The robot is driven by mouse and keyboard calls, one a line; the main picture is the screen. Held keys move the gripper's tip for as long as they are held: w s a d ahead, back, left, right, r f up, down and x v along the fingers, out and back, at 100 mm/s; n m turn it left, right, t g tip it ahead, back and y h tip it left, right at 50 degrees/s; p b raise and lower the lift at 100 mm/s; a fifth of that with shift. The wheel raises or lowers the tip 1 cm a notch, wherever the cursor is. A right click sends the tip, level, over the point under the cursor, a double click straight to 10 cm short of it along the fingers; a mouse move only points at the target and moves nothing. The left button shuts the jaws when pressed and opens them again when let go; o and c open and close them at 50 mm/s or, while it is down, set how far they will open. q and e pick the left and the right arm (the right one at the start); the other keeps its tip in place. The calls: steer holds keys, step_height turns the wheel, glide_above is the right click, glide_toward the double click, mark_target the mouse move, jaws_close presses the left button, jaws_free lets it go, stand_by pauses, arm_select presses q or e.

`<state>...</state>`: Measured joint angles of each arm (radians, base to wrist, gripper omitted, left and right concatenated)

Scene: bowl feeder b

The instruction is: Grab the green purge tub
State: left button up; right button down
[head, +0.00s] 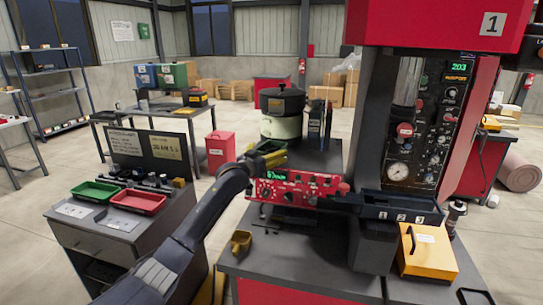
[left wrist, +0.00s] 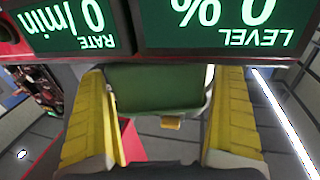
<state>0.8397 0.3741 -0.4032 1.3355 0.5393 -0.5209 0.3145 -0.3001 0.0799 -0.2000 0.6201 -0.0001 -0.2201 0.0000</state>
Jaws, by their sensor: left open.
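In the left wrist view, the green purge tub (left wrist: 150,92) lies between the two yellow fingers of my left gripper (head: 270,153). A small yellow tab shows at its lower edge. The fingers are open, one on each side of the tub, and I cannot tell whether either touches it. In the head view, this gripper is beside the red control box, below the lidded bowl, and its fingers largely hide what is between them. My right gripper is not in view.
The red control box (head: 295,188) and black numbered chute (head: 400,210) are right of the gripper. The pale bowl (head: 281,126) stands behind it. Green (head: 96,192) and red (head: 138,202) trays sit on the left cabinet. A yellow bin (head: 427,254) stands at front right.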

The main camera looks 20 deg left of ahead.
arm_select(q)
steer(key=shift+w, duration=0.25)
steer(key=c, duration=1.5)
steer(key=shift+o, duration=0.2)
